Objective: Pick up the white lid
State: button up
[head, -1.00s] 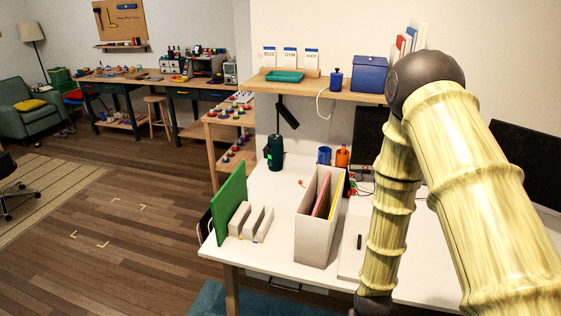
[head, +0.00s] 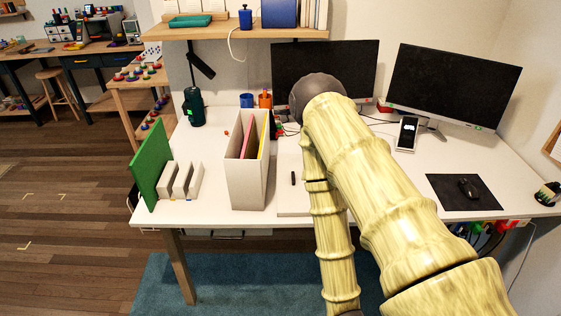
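I cannot make out a white lid for certain. A flat pale panel (head: 289,203) lies on the white desk (head: 215,213) with a small black bar-shaped item (head: 293,178) on it; my arm hides its right part, and I cannot tell whether it is a lid. My arm crosses the middle of the head view and runs down past the desk's front edge. My gripper is below the picture and out of view.
A white file holder (head: 248,185) with folders, a slotted grey stand (head: 181,182) and a green panel (head: 152,163) stand on the desk's left. Two monitors (head: 325,75) (head: 452,88) stand behind. A shelf (head: 215,33) hangs above.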

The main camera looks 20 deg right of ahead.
aim_at(293, 200)
jog(key=u, duration=1.1)
jog(key=i, duration=0.75)
jog(key=z, duration=1.1)
